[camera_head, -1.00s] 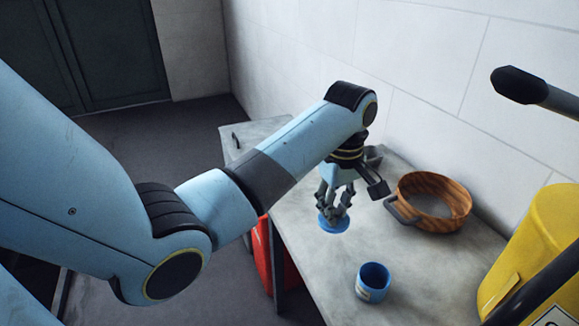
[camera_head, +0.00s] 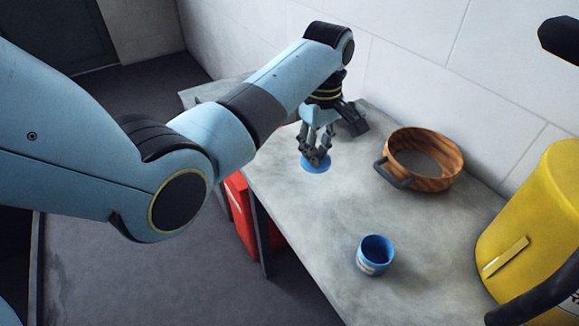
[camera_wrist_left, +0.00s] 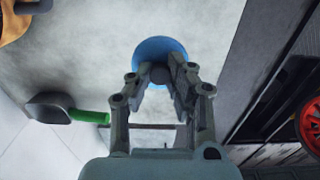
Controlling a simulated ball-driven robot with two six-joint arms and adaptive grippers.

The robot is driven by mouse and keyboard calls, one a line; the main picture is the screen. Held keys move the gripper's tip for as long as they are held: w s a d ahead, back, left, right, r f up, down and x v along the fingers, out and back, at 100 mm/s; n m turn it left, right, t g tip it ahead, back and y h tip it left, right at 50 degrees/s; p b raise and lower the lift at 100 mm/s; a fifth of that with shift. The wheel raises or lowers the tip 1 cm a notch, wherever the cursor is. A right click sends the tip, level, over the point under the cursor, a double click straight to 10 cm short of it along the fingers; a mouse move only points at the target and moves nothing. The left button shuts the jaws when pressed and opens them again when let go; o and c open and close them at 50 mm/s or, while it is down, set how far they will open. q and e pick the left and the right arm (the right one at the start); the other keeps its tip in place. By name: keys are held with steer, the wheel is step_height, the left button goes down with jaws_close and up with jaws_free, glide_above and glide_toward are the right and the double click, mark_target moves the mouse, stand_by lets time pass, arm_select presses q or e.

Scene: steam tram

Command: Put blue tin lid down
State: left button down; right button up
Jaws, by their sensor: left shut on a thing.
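The blue tin lid (camera_head: 316,166) is a flat round disc at my left gripper (camera_head: 317,155), over the left part of the grey table. The gripper points down and is shut on the lid's small knob. In the left wrist view the lid (camera_wrist_left: 158,50) shows beyond the fingertips (camera_wrist_left: 160,76), and a dark knob sits between them. Whether the lid touches the tabletop or hangs just above it, I cannot tell. The open blue tin (camera_head: 375,255) stands upright on the table, nearer the front and apart from the lid. My right gripper does not show.
A round wooden vessel (camera_head: 443,183) with a dark handle stands on the table (camera_head: 310,230) near the wall. A yellow container (camera_head: 530,235) is at the right. A tool with a green handle (camera_wrist_left: 90,116) lies near the gripper in the left wrist view. A red object (camera_head: 240,215) is below the table.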

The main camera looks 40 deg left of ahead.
arm_select(q)
glide_above(290, 177)
step_height(290, 177, down, 3)
steer(key=shift+d+f, duration=0.15)
steer(key=shift+f, duration=0.35)
step_height(290, 177, down, 3)
steer(key=shift+r, duration=0.15)
steer(key=shift+f, duration=0.35)
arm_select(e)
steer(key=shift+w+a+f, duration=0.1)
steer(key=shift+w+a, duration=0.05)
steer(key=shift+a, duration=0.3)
arm_select(q)
steer(key=shift+f, duration=0.15)
steer(key=c, duration=1.3)
jaws_free()
steer(key=shift+o, duration=0.2)
